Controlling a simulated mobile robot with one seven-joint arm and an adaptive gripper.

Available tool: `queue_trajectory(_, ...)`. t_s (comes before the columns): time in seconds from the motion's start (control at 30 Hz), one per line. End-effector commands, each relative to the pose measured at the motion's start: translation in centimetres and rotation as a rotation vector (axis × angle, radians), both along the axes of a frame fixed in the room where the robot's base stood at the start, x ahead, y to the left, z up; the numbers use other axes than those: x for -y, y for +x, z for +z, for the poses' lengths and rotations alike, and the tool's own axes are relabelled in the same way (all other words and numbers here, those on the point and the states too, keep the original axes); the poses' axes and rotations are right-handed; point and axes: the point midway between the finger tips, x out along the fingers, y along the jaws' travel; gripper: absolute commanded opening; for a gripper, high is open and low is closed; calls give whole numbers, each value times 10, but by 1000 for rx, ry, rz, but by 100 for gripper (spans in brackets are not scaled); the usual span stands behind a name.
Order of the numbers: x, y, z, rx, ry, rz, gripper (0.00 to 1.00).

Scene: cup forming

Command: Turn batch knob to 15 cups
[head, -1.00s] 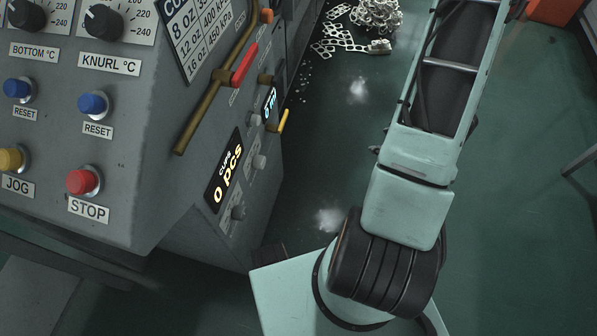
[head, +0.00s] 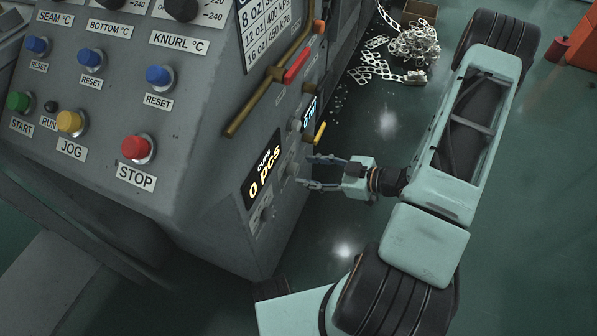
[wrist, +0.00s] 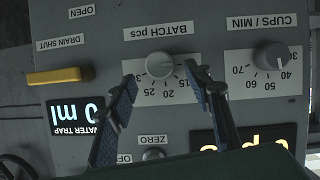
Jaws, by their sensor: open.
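The batch knob (wrist: 160,65) is a round grey knob on a white dial plate labelled BATCH pcs, upside down in the wrist view. Numbers such as 15, 20 and 25 show around it; I cannot read its pointer surely. My gripper (wrist: 160,76) is open, its dark fingertips one to each side of the knob, with gaps showing. In the head view my gripper (head: 307,171) points left at the machine's side panel, close to a small knob there. The cups display (head: 264,172) reads 0 pcs.
A CUPS / MIN knob (wrist: 271,56) sits right of the batch knob in the wrist view, a ZERO button (wrist: 153,154) below. A yellow drain handle (wrist: 54,76) and the water trap display (wrist: 76,120) lie left. A red-handled lever (head: 296,66) juts from the machine.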

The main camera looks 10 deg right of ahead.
Motion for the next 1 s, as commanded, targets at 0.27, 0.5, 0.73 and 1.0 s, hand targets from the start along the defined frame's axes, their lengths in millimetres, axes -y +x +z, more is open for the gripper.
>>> queue_trajectory(0.27,-26,21,-15,-1,-2,1,46)
queue_trajectory(0.5,-29,24,-15,-1,-2,-1,46)
queue_trajectory(0.73,-29,24,-15,-1,-2,-1,34)
queue_trajectory(1.0,-28,24,-15,-1,-2,-1,4)
